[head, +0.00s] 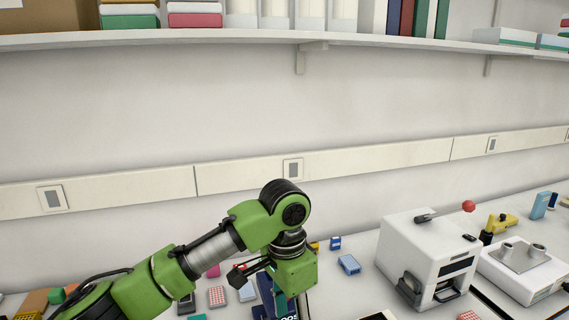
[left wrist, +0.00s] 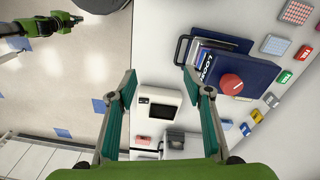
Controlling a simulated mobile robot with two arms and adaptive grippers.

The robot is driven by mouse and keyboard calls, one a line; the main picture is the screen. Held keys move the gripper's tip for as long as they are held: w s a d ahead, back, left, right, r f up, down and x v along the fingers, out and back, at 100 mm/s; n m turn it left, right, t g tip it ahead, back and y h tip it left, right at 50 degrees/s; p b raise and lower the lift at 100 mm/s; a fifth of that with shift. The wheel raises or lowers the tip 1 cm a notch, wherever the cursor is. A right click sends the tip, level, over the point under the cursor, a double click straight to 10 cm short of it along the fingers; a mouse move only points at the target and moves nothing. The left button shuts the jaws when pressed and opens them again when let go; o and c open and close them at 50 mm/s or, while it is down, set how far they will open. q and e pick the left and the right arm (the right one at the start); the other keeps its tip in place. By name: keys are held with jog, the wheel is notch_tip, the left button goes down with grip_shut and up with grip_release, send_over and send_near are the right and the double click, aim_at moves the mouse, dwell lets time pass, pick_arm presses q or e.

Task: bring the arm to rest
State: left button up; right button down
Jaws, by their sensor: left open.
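My left arm (head: 215,248) comes in from the left in the head view and bends down over the bench. Its gripper's fingers are mostly hidden or cut off there. In the left wrist view, my left gripper (left wrist: 158,75) has its two teal-padded fingers spread wide with nothing between them.
A white boxy machine (head: 413,250) stands on the bench to the right of my arm, with another white device (head: 507,283) beside it. Several small coloured boxes (head: 348,264) lie near the gripper. A loaded shelf (head: 240,37) runs along the wall above.

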pick_arm(q)
jog(key=s+d+f+n+t+h, duration=0.1)
jog(key=s+f+h, duration=0.1)
jog(key=s+f, duration=0.45)
jog(key=s+d+f+n+h, duration=0.1)
jog(key=s+f+n+h, duration=0.15)
jog(key=f, duration=0.65)
jog(key=s+a+f+n+t+y, duration=0.1)
jog(key=s+a+f+n+y, duration=0.2)
jog(key=s+a, duration=0.7)
jog(key=s+a+f+n+t+y, duration=0.25)
jog(key=s+a+f, duration=0.3)
jog(key=a, duration=0.85)
jog(key=s+f+g+b, duration=0.25)
jog(key=f+b, duration=0.35)
jog(key=f, duration=2.7)
jog(key=s+a+f+g+b, duration=0.1)
jog(key=s+a+f+b, duration=0.1)
jog(key=s+f, duration=1.5)
jog(key=shift+a+f+b, duration=0.4)
jog(key=shift+f+b, duration=0.4)
pick_arm(e)
notch_tip(320, 180, down, 10)
jog(key=shift+s+r, duration=0.15)
jog(key=shift+s, duration=0.05)
